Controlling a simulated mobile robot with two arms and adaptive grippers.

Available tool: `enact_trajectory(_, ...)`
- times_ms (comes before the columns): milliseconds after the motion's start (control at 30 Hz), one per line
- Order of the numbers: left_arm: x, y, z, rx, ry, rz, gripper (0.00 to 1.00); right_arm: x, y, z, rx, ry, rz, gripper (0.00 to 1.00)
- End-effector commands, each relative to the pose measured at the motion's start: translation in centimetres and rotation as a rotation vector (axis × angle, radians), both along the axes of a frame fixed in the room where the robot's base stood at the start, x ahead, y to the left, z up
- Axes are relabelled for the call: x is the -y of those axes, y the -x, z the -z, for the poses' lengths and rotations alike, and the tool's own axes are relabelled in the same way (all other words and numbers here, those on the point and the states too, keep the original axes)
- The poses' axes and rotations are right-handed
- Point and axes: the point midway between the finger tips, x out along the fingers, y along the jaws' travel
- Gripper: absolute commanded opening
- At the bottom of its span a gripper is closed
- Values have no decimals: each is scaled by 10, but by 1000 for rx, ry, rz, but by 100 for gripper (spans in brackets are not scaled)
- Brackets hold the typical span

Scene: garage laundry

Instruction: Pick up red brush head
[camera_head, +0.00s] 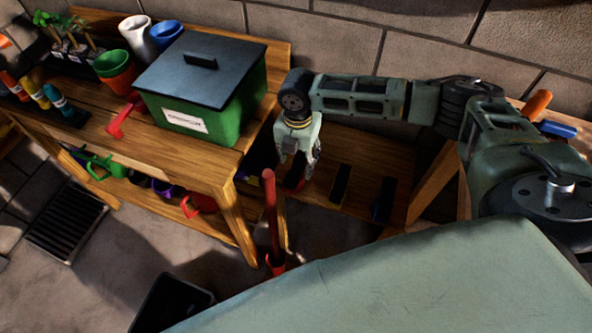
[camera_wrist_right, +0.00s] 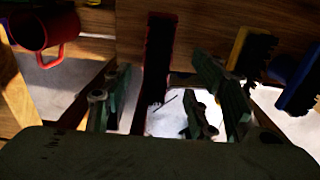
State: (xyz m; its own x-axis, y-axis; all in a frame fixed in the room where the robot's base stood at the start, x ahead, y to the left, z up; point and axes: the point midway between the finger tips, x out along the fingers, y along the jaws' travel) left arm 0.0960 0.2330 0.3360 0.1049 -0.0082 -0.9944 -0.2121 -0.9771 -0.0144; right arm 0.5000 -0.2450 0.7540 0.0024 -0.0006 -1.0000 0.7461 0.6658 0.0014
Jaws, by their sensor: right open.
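The red brush head (camera_wrist_right: 157,55), long and dark red with dark bristles, is upright near the middle of the right wrist view, in front of a wooden board. In the head view a small part of the red brush head (camera_head: 294,184) shows below my right gripper (camera_head: 298,164); the rest is hidden. My right gripper is open and points down. In the wrist view its fingers (camera_wrist_right: 165,82) stand on either side of the brush head's lower part, with gaps visible. I cannot tell the exact depth between them. My left gripper is not in view.
A yellow brush (camera_wrist_right: 253,50) and a blue brush (camera_wrist_right: 299,80) hang to the right. A red mug-like vessel (camera_wrist_right: 45,28) is at left. A red upright handle (camera_head: 271,210) stands near the bench (camera_head: 225,170). A green lidded box (camera_head: 243,108) sits on the bench.

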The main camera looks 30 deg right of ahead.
Motion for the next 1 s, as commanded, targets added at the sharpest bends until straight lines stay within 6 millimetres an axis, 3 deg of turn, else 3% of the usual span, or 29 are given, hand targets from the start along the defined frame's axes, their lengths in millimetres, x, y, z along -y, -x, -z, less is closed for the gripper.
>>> enact_trajectory(200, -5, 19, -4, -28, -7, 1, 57, -3, -1, 31, -4, 2, 1, 53)
enact_trajectory(367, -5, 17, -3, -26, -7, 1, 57, -3, -1, 49, -2, 1, 0, 53)
enact_trajectory(667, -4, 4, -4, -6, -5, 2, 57, -3, -1, 52, -1, 1, 0, 53)
enact_trajectory(1000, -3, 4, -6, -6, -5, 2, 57, -3, -1, 54, -2, 1, 1, 53)
